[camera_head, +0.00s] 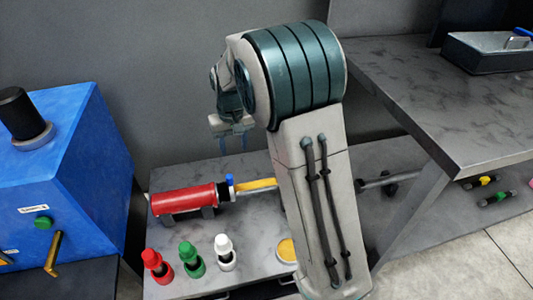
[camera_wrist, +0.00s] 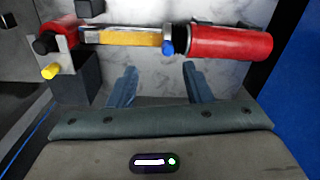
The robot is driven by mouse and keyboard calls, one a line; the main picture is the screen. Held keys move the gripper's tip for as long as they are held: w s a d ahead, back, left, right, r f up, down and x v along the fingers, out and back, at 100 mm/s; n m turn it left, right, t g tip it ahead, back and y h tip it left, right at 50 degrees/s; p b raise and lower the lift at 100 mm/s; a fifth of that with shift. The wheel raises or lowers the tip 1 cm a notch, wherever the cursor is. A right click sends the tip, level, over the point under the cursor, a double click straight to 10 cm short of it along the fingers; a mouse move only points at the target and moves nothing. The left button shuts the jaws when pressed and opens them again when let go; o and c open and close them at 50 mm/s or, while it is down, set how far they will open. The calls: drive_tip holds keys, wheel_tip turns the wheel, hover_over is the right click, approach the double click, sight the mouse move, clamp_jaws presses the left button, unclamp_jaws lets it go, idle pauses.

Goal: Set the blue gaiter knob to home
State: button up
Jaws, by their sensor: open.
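A small blue part (camera_head: 230,181) stands up at the joint between the red cylinder and the yellow bar in the head view. It also shows in the wrist view (camera_wrist: 167,47), a little beyond my fingertips. I cannot tell whether it is the blue gaiter knob. Red (camera_head: 151,258), green (camera_head: 187,251) and white (camera_head: 223,243) knobs with dark collars stand in a row at the bench front; no blue one shows among them. My arm hides part of the bench. My gripper (camera_head: 233,143) is open and empty above the bench; its fingers also show in the wrist view (camera_wrist: 160,70).
The red cylinder (camera_head: 183,199) and yellow bar (camera_head: 258,184) lie across the bench (camera_head: 205,272). A blue box (camera_head: 90,150) with a black knob (camera_head: 17,113) stands left. A grey table (camera_head: 440,95) with a tray (camera_head: 490,52) is at right.

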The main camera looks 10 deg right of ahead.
drive_tip(key=s+d+r, duration=0.3)
drive_tip(key=s, duration=0.3)
drive_tip(key=s+d+r+m, duration=0.1)
drive_tip(key=s+d+r, duration=0.2)
drive_tip(key=s, duration=0.4)
drive_tip(key=shift+d+r+t+p, duration=0.15)
drive_tip(key=shift+r+t+p, duration=0.15)
drive_tip(key=shift+r+p, duration=0.1)
drive_tip(key=m+p, duration=0.5)
drive_tip(key=m, duration=0.7)
hover_over(230, 175)
wheel_tip(230, 175, down, 10)
drive_tip(key=shift+g, duration=0.4)
wheel_tip(230, 175, down, 14)
drive_tip(key=shift+s+f+b, duration=0.1)
drive_tip(key=shift+f+b, duration=0.1)
drive_tip(key=shift+b, duration=0.75)
clamp_jaws()
